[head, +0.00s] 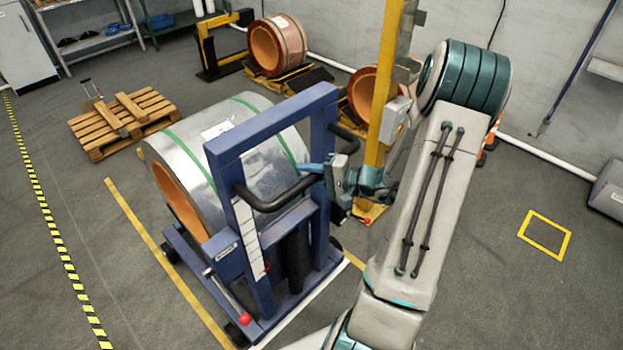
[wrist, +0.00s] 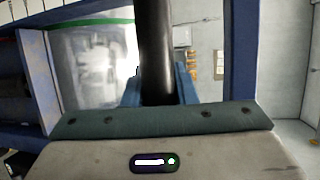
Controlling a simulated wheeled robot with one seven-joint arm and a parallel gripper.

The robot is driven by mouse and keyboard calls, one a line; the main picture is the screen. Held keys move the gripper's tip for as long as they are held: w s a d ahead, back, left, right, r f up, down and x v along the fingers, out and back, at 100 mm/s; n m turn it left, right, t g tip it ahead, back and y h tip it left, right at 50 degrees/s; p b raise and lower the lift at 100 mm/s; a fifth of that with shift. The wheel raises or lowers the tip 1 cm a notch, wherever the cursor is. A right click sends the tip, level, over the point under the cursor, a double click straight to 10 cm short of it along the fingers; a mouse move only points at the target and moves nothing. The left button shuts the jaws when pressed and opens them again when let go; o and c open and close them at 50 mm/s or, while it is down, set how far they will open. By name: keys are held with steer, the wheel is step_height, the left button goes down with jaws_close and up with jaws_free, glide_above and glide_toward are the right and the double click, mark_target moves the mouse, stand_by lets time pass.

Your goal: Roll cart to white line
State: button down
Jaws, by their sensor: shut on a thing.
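The blue cart (head: 272,130) stands left of my arm and carries a large coil (head: 180,145) in silver wrap with green straps and a copper-coloured core. My gripper (head: 318,170) is shut on the cart's black handle (head: 275,197), near its right end. In the wrist view the handle (wrist: 155,45) runs down between the fingers (wrist: 157,88). A white line (head: 312,298) lies on the floor along the cart's near side. The cart's base edge is close to it; whether a wheel touches it I cannot tell.
A yellow post (head: 390,85) stands behind my gripper. Copper coils (head: 275,45) on stands are at the back, and a wooden pallet (head: 125,120) is at left. A yellow floor line (head: 165,260) runs left of the cart. Floor at right is clear around a yellow square (head: 545,234).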

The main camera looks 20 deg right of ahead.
steer(key=shift+w+a+r, duration=0.1)
steer(key=shift+w+a, duration=0.1)
steer(key=shift+w, duration=0.25)
steer(key=shift+w+a+r, duration=0.1)
steer(key=shift+w+a, duration=0.1)
steer(key=shift+w, duration=0.2)
steer(key=c, duration=1.2)
jaws_free()
steer(key=shift+a, duration=0.1)
steer(key=shift+o, duration=0.2)
steer(key=b+v, duration=0.3)
steer(key=v, duration=1.1)
steer(key=shift+f, duration=0.15)
steer(key=shift+w, duration=0.1)
steer(key=shift+c, duration=0.2)
